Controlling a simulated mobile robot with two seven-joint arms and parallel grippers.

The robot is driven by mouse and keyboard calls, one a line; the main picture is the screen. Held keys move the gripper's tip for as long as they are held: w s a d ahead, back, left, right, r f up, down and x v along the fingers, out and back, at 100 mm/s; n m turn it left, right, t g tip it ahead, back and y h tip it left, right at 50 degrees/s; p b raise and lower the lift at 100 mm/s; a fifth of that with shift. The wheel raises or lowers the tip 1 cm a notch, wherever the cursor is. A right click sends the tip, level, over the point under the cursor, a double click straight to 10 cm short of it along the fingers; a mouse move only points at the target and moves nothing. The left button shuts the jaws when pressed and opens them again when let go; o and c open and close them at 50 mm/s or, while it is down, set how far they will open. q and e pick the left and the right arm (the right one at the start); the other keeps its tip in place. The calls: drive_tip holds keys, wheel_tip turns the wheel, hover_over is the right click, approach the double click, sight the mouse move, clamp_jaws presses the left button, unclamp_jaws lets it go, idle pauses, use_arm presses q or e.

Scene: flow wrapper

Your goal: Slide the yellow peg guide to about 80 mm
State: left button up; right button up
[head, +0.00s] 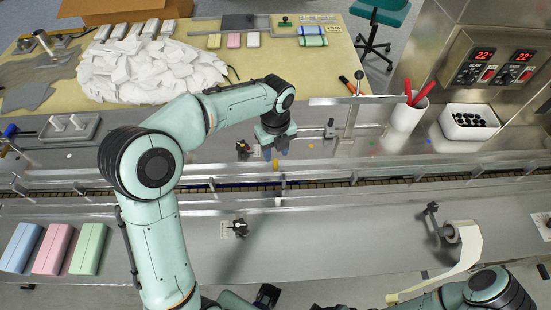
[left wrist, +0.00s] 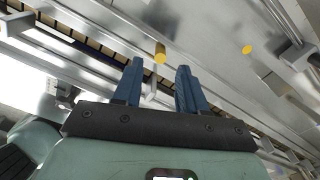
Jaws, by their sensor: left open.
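The yellow peg (head: 276,164) stands at the far guide rail of the conveyor, just below my left gripper in the head view. It also shows in the left wrist view (left wrist: 160,52), ahead of the fingertips and between their lines. My left gripper (head: 276,149) is open, with its two blue fingers apart and nothing between them; they also show in the left wrist view (left wrist: 159,76). The peg appears apart from the fingers. A black knob (head: 243,149) with a small scale lies left of the gripper; its reading is too small to tell. My right gripper is not in view.
A white peg (head: 278,201) stands at the near rail, with another black knob (head: 239,228) below it. A post with a crossbar (head: 354,118) rises right of the gripper. A white cup (head: 405,115) with red handles stands farther right. Wrapped packs (head: 51,248) lie front left.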

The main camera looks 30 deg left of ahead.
sight(275, 160)
use_arm(q)
drive_tip(key=shift+f, duration=1.95)
clamp_jaws()
drive_tip(key=shift+w+r+p, duration=0.15)
drive_tip(key=shift+p, duration=0.2)
drive_tip(key=shift+w+a, duration=0.1)
drive_tip(key=shift+w, duration=0.05)
unclamp_jaws()
